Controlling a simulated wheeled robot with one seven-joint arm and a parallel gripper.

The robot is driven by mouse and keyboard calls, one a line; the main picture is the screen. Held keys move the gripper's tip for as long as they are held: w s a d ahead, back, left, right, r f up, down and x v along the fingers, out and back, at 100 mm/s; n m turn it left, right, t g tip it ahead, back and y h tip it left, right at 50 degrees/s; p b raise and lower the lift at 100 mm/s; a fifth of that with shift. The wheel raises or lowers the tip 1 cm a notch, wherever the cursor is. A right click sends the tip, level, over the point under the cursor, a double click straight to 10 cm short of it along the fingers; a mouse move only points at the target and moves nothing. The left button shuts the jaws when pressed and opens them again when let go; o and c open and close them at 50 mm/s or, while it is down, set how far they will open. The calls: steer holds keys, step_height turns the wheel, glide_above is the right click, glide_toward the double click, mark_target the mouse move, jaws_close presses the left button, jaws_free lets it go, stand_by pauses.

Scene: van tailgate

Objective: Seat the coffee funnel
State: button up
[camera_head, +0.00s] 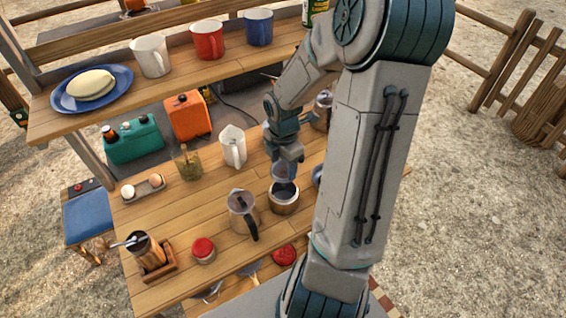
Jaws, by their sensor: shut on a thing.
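My gripper (284,168) points down over the worktop and is shut on a small grey piece, which looks like the coffee funnel (284,184). The piece is at the mouth of a round metal pot base (284,202) standing upright on the wood. Whether it touches the base or sits inside the rim I cannot tell, as the fingers hide part of it. A metal moka pot top (240,210) with a dark handle stands just left of the base.
A white jug (232,147), a glass jar (187,163) and a red-lidded jar (203,250) stand on the worktop (160,218). A metal can (322,110) stands behind my gripper. My arm hides the right side. The shelf above holds mugs and a blue plate (62,98).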

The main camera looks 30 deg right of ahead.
mark_target(283, 174)
steer(key=shift+f+b, duration=3.7)
steer(key=shift+b, duration=0.3)
steer(key=shift+f, duration=0.6)
steer(key=o, duration=1)
steer(key=shift+o, duration=0.2)
step_height(283, 174, up, 14)
steer(key=shift+f+p, duration=0.1)
steer(key=shift+p, duration=0.85)
